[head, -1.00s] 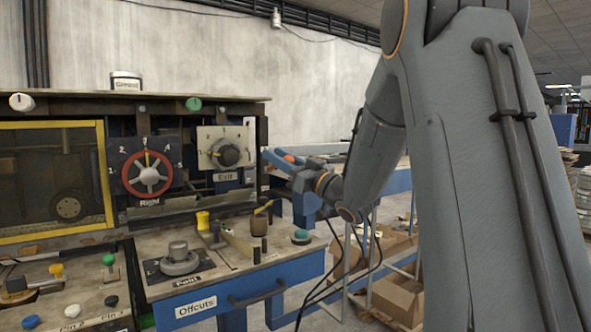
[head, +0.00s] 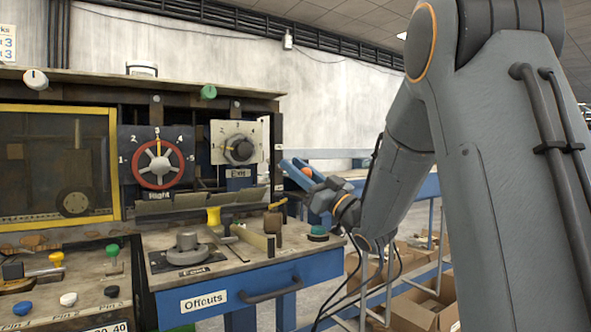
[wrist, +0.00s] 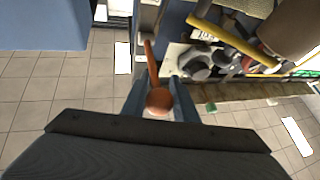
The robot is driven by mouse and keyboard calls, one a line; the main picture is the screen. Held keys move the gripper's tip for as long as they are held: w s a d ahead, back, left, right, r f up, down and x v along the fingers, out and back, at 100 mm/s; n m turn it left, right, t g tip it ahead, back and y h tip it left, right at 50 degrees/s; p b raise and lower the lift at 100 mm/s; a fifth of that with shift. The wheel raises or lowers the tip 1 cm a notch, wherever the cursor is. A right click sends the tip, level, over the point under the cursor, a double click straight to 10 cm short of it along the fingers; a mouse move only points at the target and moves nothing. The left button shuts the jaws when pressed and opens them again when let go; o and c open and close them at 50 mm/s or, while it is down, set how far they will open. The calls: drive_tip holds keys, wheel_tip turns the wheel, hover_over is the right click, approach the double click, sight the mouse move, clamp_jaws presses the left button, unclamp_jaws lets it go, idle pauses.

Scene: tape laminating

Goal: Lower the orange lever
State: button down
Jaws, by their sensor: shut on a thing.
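The orange lever ends in a round orange knob (head: 306,171), at the right end of the machine in the head view. The wrist view shows its orange arm (wrist: 151,66) running away from the knob toward the machine's side. My gripper (head: 300,172) has blue fingers, one on each side of the knob. In the wrist view my gripper (wrist: 158,103) is shut on the knob. The lever's pivot is not clear in either view.
The Exit dial (head: 238,149) is left of my gripper. A bench with a blue Offcuts drawer (head: 222,298) lies below, with a green-topped knob (head: 317,233) near its right edge. Cardboard boxes (head: 420,305) stand on the floor to the right.

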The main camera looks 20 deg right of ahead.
drive_tip(key=shift+f, duration=0.1)
idle(0.3)
drive_tip(key=c, duration=1.4)
unclamp_jaws()
drive_tip(key=shift+s, duration=0.1)
drive_tip(key=shift+c, duration=0.2)
drive_tip(key=b+v, duration=0.1)
drive_tip(key=v, duration=0.6)
drive_tip(key=shift+s+f, duration=0.15)
drive_tip(key=shift+s, duration=0.2)
drive_tip(key=shift+d, duration=0.15)
